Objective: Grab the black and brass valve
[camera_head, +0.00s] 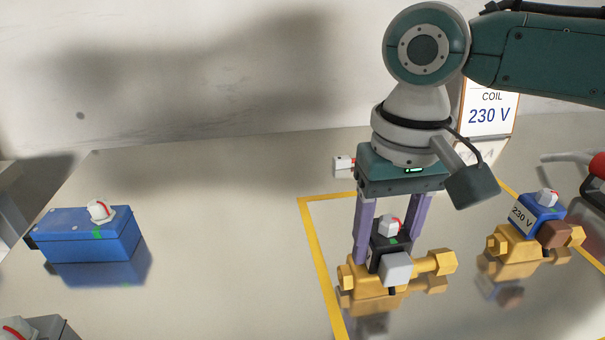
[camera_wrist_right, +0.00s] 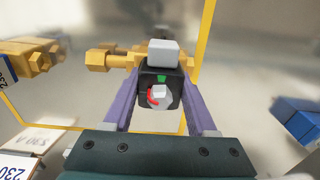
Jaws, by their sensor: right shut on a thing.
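The black and brass valve (camera_head: 391,252) is in the middle right of the head view, with a black coil block, a grey plug on its front, a white cap with a red mark and a brass body. My right gripper (camera_head: 390,240) comes down on it from above. Its two purple fingers are shut on the black block, one on each side. In the right wrist view the black block of the valve (camera_wrist_right: 160,80) sits between the fingers of my right gripper (camera_wrist_right: 160,98). Whether the valve touches the table is hard to tell. My left gripper is not in view.
A blue and brass valve (camera_head: 538,216) labelled 230 V stands to the right. A blue box (camera_head: 88,234) with a white cap lies at the left. A sign (camera_head: 490,108) reading COIL 230 V stands behind.

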